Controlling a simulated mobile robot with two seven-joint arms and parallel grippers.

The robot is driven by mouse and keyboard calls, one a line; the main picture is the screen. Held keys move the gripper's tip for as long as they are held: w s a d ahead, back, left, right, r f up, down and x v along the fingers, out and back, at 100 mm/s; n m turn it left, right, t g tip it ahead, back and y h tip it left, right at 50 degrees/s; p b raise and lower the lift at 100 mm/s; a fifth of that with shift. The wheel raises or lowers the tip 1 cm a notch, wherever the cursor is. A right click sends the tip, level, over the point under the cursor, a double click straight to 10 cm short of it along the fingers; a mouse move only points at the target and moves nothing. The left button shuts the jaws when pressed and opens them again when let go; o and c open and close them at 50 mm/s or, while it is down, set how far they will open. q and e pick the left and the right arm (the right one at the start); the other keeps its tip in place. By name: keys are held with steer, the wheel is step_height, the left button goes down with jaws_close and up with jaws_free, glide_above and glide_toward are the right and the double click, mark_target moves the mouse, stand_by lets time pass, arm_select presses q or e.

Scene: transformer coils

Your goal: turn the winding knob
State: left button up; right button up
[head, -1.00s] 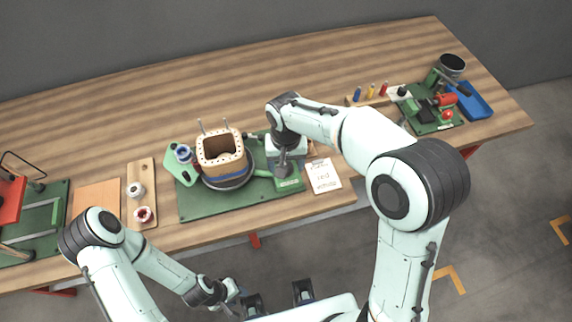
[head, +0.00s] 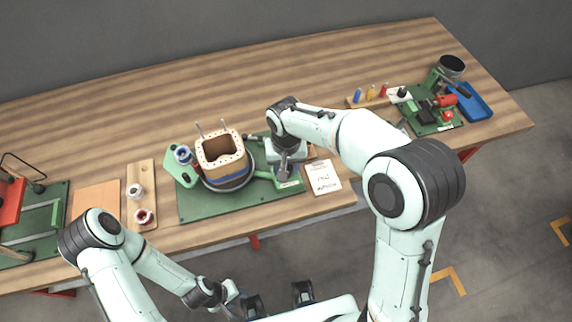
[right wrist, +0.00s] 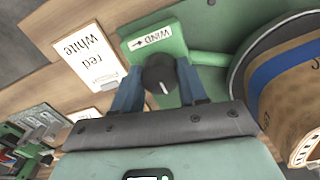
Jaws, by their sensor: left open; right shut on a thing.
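The winding knob (right wrist: 160,74) is dark and round with a white pointer line, on a green box (right wrist: 152,42) marked WIND with an arrow. In the right wrist view my right gripper (right wrist: 159,82) is shut on the knob, one blue-grey finger on each side. In the head view my right arm hides the knob, and the green box (head: 288,186) shows just below the wrist. Beside it stands the coil (head: 226,172), a tan block with a blue band and two upright pins. My left gripper (head: 232,295) is low, in front of the bench, away from everything.
A paper card (head: 323,177) lies right of the winder, and a wooden board (head: 133,203) with two spools lies to its left. A red-and-green fixture (head: 55,217) is at far left. A green tool board and blue tray (head: 476,103) are at far right. The back of the bench is clear.

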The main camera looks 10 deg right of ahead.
steer(key=n+p, duration=0.1)
steer(key=n, duration=0.5)
steer(key=shift+d+r, duration=0.1)
steer(key=n+p, duration=0.1)
steer(key=n, duration=0.5)
steer(key=shift+n, duration=0.4)
steer(key=n+p, duration=0.2)
steer(key=n, duration=0.3)
steer(key=shift+w, duration=0.1)
arm_select(q)
steer(key=w+r+p, duration=0.1)
steer(key=w+r, duration=0.4)
steer(key=r, duration=0.2)
steer(key=shift+t, duration=0.3)
arm_select(e)
steer(key=n, duration=0.5)
arm_select(q)
steer(key=shift+w+r+p, duration=0.15)
steer(key=shift+w+p, duration=0.05)
steer(key=shift+p, duration=0.1)
arm_select(e)
steer(key=shift+n, duration=0.4)
steer(key=o, duration=1.1)
steer(key=shift+c, duration=0.2)
